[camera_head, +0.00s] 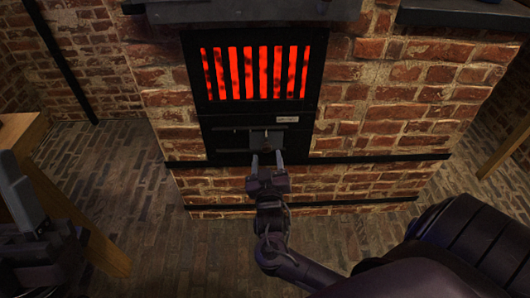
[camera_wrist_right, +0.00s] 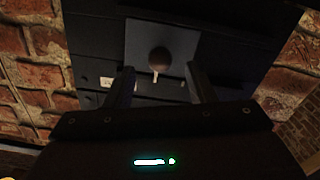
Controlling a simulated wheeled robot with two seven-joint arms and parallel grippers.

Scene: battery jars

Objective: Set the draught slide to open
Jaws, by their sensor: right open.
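The draught slide is a grey plate (camera_head: 258,134) with a dark round knob (camera_head: 267,143), low on the black stove front. In the right wrist view the plate (camera_wrist_right: 138,42) and brown knob (camera_wrist_right: 160,59) are close ahead. A small pale mark shows just under the knob there. My right gripper (camera_head: 267,155) is open, its fingers pointing at the slide. In the wrist view the knob appears between the two fingertips (camera_wrist_right: 160,70); I cannot tell whether they reach around it. My left gripper (camera_head: 14,190) is partly in view at the left edge; its jaw state is unclear.
Above the slide, a barred grate (camera_head: 255,72) glows red in the black stove front. A small pale label (camera_head: 288,119) sits above right of the slide. Brick wall (camera_head: 400,95) surrounds the stove. A wooden table (camera_head: 62,190) stands at the left, near my left arm.

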